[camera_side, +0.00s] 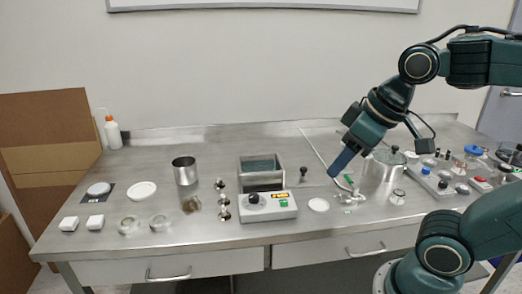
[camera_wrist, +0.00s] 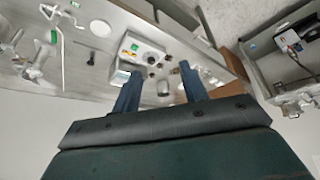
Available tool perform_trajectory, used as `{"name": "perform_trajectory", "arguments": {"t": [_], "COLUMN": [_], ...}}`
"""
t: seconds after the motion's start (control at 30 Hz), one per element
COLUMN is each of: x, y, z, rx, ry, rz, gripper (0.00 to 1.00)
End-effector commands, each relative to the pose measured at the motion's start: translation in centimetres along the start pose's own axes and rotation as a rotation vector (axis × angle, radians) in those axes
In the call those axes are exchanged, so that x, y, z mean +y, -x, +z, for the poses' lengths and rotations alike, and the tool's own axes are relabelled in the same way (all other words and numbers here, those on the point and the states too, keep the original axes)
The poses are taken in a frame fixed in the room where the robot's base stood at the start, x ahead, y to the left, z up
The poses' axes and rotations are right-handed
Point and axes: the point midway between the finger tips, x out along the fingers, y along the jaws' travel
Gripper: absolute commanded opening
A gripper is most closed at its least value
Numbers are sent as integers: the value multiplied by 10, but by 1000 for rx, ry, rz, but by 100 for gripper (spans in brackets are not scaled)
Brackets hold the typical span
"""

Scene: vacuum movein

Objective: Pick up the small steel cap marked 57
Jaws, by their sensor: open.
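Several small steel caps stand in a short row left of the control box in the side view, including a back one (camera_side: 219,184), a middle one (camera_side: 224,199) and a front one (camera_side: 224,215). Their markings are too small to read, so I cannot tell which is 57. Small dark-and-steel pieces by the box also show in the wrist view (camera_wrist: 152,75). My gripper (camera_side: 334,174) is above the right half of the bench, well to the right of the caps. In the wrist view my gripper (camera_wrist: 159,68) has its two blue fingers apart with nothing between them.
A control box (camera_side: 268,207) with a black knob stands before a steel bath (camera_side: 246,170). A steel beaker (camera_side: 185,171) is left of the caps. A lidded steel pot (camera_side: 384,167) and metal fittings (camera_side: 349,197) are near my gripper. A white disc (camera_side: 319,205) lies flat.

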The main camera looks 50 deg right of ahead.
Motion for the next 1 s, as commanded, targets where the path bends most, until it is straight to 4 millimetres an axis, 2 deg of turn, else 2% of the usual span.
{"name": "perform_trajectory", "arguments": {"t": [0.23, 0.47, 0.77, 1.0], "x": [5, 10, 17, 24], "y": [-5, -19, -52, -89], "z": [-49, -96, -153, -192], "rx": [-62, -120, -194, -251], "ry": [103, 207, 342, 447], "rz": [-5, -16, -40, -68], "gripper": [43, 43, 43, 43]}}
